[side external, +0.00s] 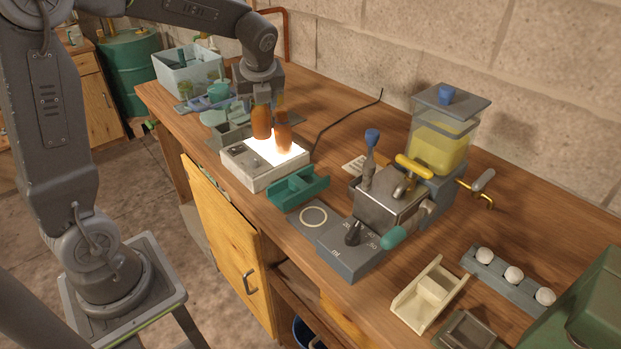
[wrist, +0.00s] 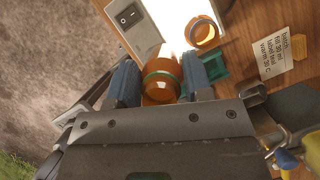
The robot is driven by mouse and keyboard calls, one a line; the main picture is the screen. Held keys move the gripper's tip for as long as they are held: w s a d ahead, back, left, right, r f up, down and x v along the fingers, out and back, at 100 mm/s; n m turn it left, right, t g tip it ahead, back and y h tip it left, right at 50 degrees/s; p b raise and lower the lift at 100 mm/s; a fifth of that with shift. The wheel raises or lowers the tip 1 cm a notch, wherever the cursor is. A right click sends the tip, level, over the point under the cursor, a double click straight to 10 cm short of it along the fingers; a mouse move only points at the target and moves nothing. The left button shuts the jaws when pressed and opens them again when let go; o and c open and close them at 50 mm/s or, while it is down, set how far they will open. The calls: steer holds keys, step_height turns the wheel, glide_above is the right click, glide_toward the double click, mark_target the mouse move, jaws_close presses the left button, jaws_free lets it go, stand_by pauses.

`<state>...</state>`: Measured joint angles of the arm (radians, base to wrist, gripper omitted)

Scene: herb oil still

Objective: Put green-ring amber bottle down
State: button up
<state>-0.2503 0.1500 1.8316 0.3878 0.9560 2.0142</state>
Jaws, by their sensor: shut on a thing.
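The green-ring amber bottle (wrist: 162,80) is between the two jaws in the wrist view, with its open mouth and green band facing the camera. My gripper (wrist: 155,85) is shut on it. In the side view the bottle (side external: 262,123) hangs upright below the wrist, over the far edge of the glowing panel. I cannot tell if its base touches anything. A second amber bottle (side external: 282,138) stands on the lit panel; in the wrist view this bottle (wrist: 202,33) shows an orange rim and a blue-grey band.
The white light box (side external: 262,176) has a switch at its left. A green tray (side external: 298,186) adjoins its right side. A grey box and blue tray lie behind. A dosing machine (side external: 392,200) stands further right. A cable runs along the wall side.

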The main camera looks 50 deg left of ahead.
steer(key=shift+w+d+f, duration=1)
steer(key=shift+d+f, duration=0.65)
steer(key=shift+f, duration=0.2)
steer(key=shift+w+d+f, duration=1.05)
steer(key=shift+d+f, duration=0.6)
steer(key=shift+f, duration=0.2)
steer(key=shift+w+d+f, duration=1)
steer(key=shift+d+f, duration=0.65)
steer(key=shift+f, duration=0.2)
steer(key=shift+f, duration=0.15)
steer(key=o, duration=1)
